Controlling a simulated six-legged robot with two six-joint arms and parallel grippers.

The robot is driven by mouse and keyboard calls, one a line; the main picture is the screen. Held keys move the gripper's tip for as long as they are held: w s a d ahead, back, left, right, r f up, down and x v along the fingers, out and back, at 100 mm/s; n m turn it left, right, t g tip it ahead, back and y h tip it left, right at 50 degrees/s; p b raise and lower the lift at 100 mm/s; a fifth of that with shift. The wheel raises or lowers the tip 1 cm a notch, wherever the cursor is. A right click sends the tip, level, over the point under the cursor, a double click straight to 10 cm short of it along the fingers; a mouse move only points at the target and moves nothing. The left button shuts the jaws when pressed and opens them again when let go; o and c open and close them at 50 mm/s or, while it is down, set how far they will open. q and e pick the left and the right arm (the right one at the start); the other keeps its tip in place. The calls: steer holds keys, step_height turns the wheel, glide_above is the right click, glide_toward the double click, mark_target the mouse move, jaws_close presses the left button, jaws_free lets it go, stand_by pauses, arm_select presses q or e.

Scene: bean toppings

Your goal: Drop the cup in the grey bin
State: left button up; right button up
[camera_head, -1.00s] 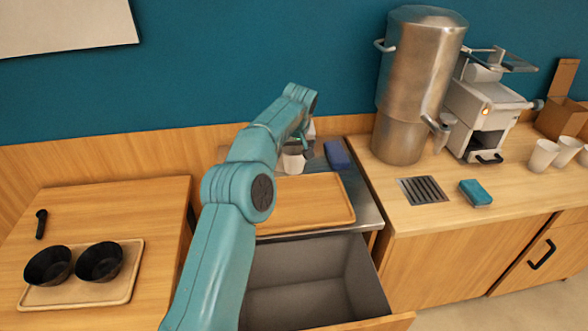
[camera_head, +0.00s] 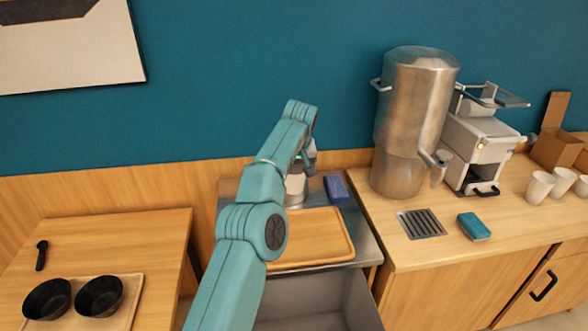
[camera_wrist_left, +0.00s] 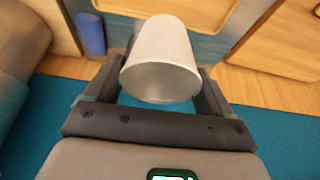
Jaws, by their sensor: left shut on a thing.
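My left gripper (camera_wrist_left: 160,82) is shut on a white cup (camera_wrist_left: 160,45), with one finger on each side of it in the left wrist view. In the head view the cup (camera_head: 295,190) shows below the left gripper (camera_head: 303,168), partly hidden by my arm. It is at the back of the steel counter, behind the wooden tray; I cannot tell whether it touches the counter. The grey bin (camera_head: 350,300) is open below the counter's front edge, and my arm and the picture's lower edge hide part of it. My right gripper is not in view.
The wooden tray (camera_head: 338,252) looks empty. A blue block (camera_head: 335,188) lies right of the cup. A steel urn (camera_head: 410,120) and white machine (camera_head: 482,150) stand on the right counter, with more white cups (camera_head: 540,187). Two black bowls (camera_head: 99,296) are at lower left.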

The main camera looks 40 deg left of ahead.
arm_select(q)
steer(key=shift+f+n, duration=0.15)
steer(key=shift+n, duration=0.15)
steer(key=shift+w+d+f, duration=0.15)
steer(key=shift+w+f, duration=0.05)
steer(key=shift+f, duration=0.65)
steer(key=shift+s+d+f+n+g, duration=0.2)
steer(key=shift+f+n+g, duration=0.1)
steer(key=shift+f, duration=0.2)
steer(key=s+d+f+b, duration=0.1)
steer(key=f+b, duration=0.1)
steer(key=s+d+f+b, duration=0.1)
steer(key=d+f, duration=0.1)
steer(key=s+d+f+b, duration=0.1)
steer(key=d+f+b, duration=0.1)
steer(key=f, duration=0.1)
steer(key=shift+s+b, duration=0.35)
steer(key=s+d+f+m+b, duration=0.2)
steer(key=s+d+f+b, duration=0.55)
steer(key=b, duration=0.65)
steer(key=shift+n, duration=0.3)
steer(key=f+b, duration=0.1)
steer(key=s+f+b, duration=0.1)
steer(key=f+b, duration=0.1)
steer(key=d+f+b, duration=0.1)
steer(key=shift+s+d+f, duration=0.1)
steer(key=shift+s+f, duration=0.15)
steer(key=shift+s, duration=0.05)
